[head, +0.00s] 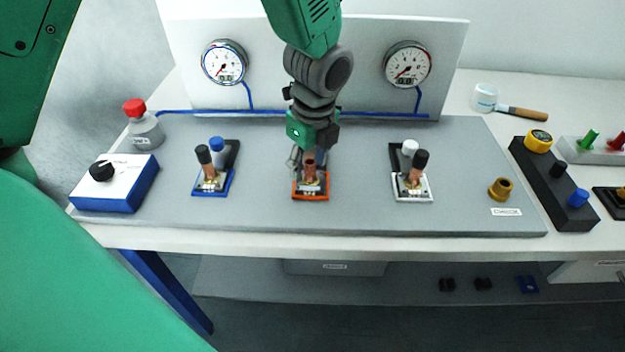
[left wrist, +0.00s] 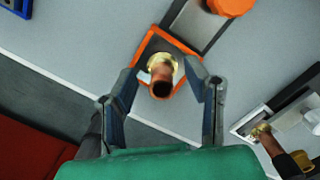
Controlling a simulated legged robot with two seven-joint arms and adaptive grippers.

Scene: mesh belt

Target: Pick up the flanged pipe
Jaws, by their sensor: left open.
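My left gripper (head: 308,160) comes down from above over this holder. Its fingers are open, one on each side of the pipe in the left wrist view (left wrist: 163,72); I cannot tell whether they touch it. The gripper hides the back of the holder in the head view. My right gripper is not in view.
Two gauges (head: 224,63) (head: 407,65) stand behind.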

